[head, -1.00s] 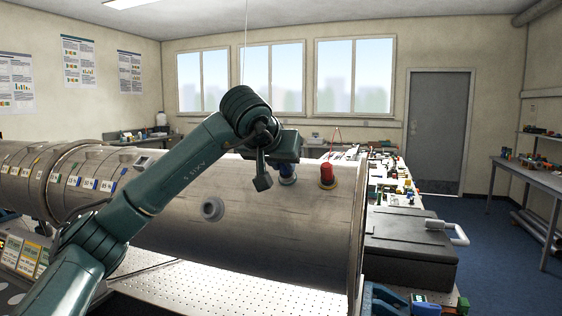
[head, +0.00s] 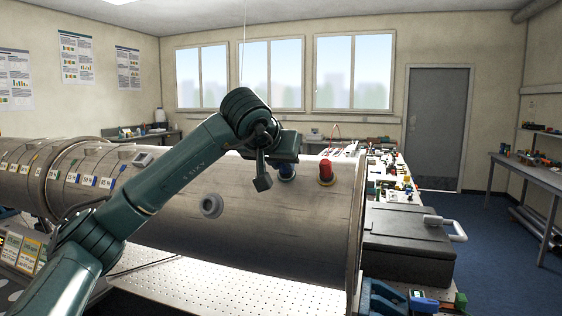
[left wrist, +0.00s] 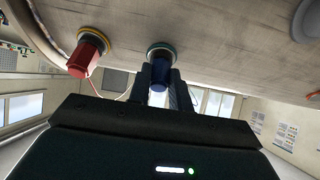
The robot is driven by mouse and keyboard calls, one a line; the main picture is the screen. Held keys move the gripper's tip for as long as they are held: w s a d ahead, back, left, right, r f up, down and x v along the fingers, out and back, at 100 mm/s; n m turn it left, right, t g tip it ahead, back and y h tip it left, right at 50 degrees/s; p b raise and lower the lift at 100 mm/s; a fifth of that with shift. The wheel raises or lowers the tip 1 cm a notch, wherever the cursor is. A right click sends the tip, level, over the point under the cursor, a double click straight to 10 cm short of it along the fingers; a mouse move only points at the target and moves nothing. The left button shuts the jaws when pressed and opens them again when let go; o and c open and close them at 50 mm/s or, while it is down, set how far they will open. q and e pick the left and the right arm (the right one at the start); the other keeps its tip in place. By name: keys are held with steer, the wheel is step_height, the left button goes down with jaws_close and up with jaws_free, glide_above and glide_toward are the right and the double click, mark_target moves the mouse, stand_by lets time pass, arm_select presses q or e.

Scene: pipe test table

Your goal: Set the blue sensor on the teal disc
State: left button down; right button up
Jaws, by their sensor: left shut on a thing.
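The blue sensor (head: 287,173) is at the upper front of the big grey pipe (head: 262,215), partly hidden by my left gripper (head: 287,162). In the left wrist view the blue sensor (left wrist: 160,72) is between my two fingers, which are shut on it. Its end is against or very near the teal disc (left wrist: 161,47) on the pipe wall, and the disc's rim shows around it. I cannot tell whether a thin gap is left. My right gripper is not in view.
A red sensor (head: 325,172) stands on a yellow disc (left wrist: 95,37) on the pipe, to the right of the blue one. A grey round fitting (head: 211,205) sticks out of the pipe's front. A dark case (head: 408,245) lies beyond the pipe's right end.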

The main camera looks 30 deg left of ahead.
arm_select(q)
steer(key=shift+f, duration=0.15)
stand_by(0.6)
steer(key=c, duration=1.7)
jaws_free()
steer(key=o, duration=0.3)
steer(key=shift+w, duration=0.15)
steer(key=shift+o, duration=1.1)
steer(key=shift+s, duration=0.25)
steer(key=b+v, duration=0.2)
steer(key=v, duration=1.1)
